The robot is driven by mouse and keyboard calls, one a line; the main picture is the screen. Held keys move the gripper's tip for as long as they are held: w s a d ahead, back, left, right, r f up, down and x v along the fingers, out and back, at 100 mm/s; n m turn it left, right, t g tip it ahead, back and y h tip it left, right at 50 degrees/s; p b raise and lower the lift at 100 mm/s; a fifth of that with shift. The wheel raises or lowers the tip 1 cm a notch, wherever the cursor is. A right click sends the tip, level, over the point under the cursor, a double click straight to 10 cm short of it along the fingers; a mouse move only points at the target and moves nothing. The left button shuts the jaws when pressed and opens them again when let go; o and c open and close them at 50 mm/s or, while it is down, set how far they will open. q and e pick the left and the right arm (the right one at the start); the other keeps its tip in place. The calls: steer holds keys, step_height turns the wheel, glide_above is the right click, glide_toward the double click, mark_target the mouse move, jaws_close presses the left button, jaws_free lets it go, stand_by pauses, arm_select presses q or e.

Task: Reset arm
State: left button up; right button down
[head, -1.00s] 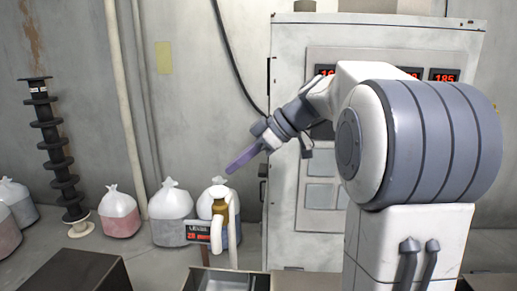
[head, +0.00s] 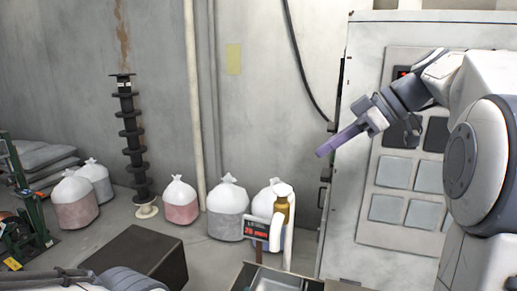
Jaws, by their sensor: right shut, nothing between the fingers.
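My right gripper (head: 322,152) is at the end of my right arm, which comes in from the right. Its purple fingers are shut with nothing between them. It is raised in the air in front of the white cabinet (head: 345,225) and touches nothing that I can see. Part of an arm link shows at the bottom left, but my left gripper is not in view.
A dark box (head: 135,258) stands low at the left. Tied bags (head: 180,203) and a black stacked post (head: 131,140) stand along the wall. A green machine (head: 25,205) is at far left.

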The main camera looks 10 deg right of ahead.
steer(key=s+a+f+m+g+h, duration=0.1)
steer(key=s+a+f+m+g, duration=0.15)
steer(key=a+f, duration=0.45)
steer(key=s+a+f+m+g+h, duration=0.1)
steer(key=s+a+f+g, duration=0.15)
steer(key=a+f, duration=0.45)
steer(key=s+a+f+h, duration=0.2)
steer(key=s+a+f, duration=0.2)
steer(key=s+f, duration=0.3)
steer(key=s+a+f+m+g+h, duration=0.1)
steer(key=s+a+f+h, duration=0.1)
steer(key=s+f, duration=0.5)
steer(key=s+a, duration=0.1)
steer(key=s, duration=0.4)
steer(key=shift+a+f+h, duration=0.3)
steer(key=shift+a+f, duration=0.05)
steer(key=shift+d, duration=0.1)
